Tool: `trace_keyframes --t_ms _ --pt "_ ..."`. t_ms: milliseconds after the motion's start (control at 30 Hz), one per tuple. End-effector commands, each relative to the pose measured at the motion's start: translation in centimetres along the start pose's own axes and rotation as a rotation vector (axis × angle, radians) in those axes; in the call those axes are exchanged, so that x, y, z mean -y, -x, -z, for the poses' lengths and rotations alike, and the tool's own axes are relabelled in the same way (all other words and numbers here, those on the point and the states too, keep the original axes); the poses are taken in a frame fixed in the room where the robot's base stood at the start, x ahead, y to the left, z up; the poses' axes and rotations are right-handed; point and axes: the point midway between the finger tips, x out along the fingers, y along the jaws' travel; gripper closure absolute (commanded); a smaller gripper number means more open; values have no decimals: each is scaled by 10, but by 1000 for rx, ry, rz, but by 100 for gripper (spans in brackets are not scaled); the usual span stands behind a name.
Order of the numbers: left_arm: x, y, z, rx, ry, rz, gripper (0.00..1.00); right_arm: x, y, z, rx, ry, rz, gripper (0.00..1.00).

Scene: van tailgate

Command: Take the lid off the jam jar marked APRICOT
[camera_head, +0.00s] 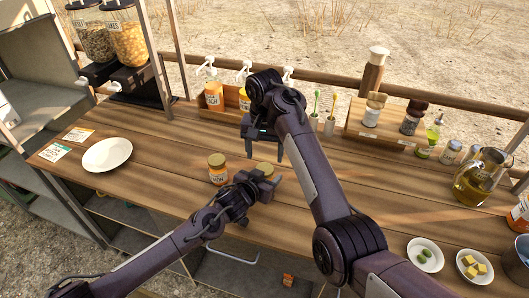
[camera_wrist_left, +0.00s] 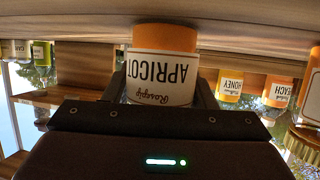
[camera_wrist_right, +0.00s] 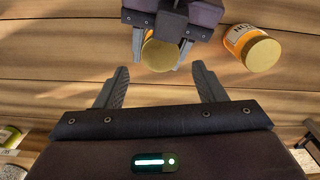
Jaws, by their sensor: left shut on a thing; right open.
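The jam jar marked APRICOT (camera_wrist_left: 165,65) shows upside down in the left wrist view, with orange contents and a white label. My left gripper (camera_head: 262,180) is shut around its body. Its gold lid (camera_wrist_right: 160,56) is on the jar, seen from above in the right wrist view between the left gripper's fingers. The lid also shows in the head view (camera_head: 264,168). My right gripper (camera_head: 264,154) is open and empty, pointing down above the jar. Its fingers (camera_wrist_right: 159,78) are apart and not touching the lid. The jar's lower part is hidden in the head view.
A second gold-lidded jam jar (camera_head: 217,170) stands close on the left. A white plate (camera_head: 107,154) lies farther left. Pump bottles in a wooden rack (camera_head: 232,112) stand behind. Small bowls (camera_head: 425,254) and an oil jug (camera_head: 478,178) are on the right.

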Motion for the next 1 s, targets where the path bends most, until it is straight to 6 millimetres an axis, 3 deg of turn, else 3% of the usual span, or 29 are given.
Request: trace_keyframes --t_ms 233,433,800,1000 --pt "0 0 1 -3 0 0 100 -1 23 1 -5 -364 -4 36" --pt "0 0 1 -3 0 0 100 0 26 0 0 -522 2 36" --pt "0 0 2 -3 0 0 100 0 -26 -1 1 -528 2 36" --pt "0 0 2 -3 0 0 100 0 -45 -1 1 -527 2 36"
